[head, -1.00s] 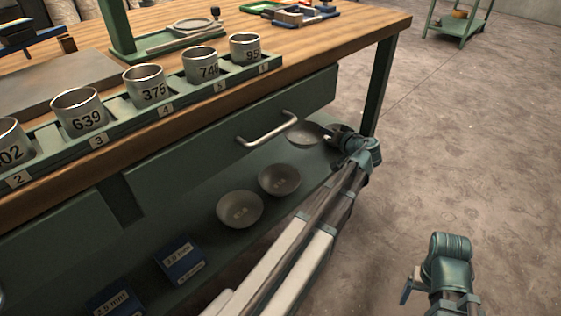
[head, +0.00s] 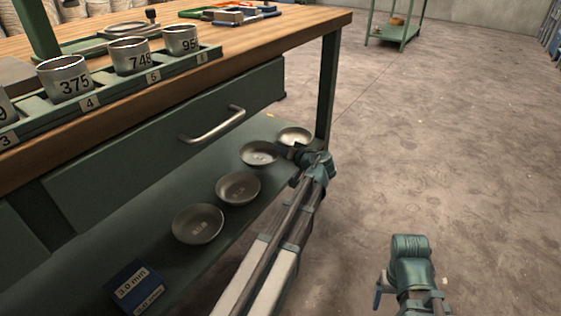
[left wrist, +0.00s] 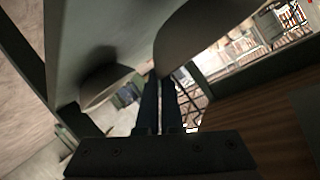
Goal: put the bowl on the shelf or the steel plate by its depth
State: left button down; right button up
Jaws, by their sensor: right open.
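My left gripper (head: 292,153) is low at the bench's right end, its fingers closed on the rim of a grey bowl (head: 260,153). The held bowl (left wrist: 205,38) also shows at the fingertips in the left wrist view. It is at or just above the green lower shelf (head: 125,225); contact is unclear. Two dark bowls (head: 198,223) (head: 238,188) stand nearer on the shelf, and a paler bowl (head: 295,137) lies beyond the gripper. The steel plate (head: 12,75) shows only partly at the left edge. My right gripper (head: 382,290) is open and empty over the floor.
A rack of numbered metal cups (head: 130,57) stands on the wooden bench top. A drawer with a handle (head: 212,126) hangs above the shelf. A blue box (head: 136,288) sits at the shelf's near end. A green bench leg (head: 327,90) stands just beyond the left gripper.

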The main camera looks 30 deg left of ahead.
pick_arm(q)
notch_tip(320, 180, down, 4)
jog(key=b, duration=0.3)
jog(key=shift+r, duration=0.3)
jog(key=shift+f, duration=0.15)
jog(key=c, duration=1.1)
grip_release()
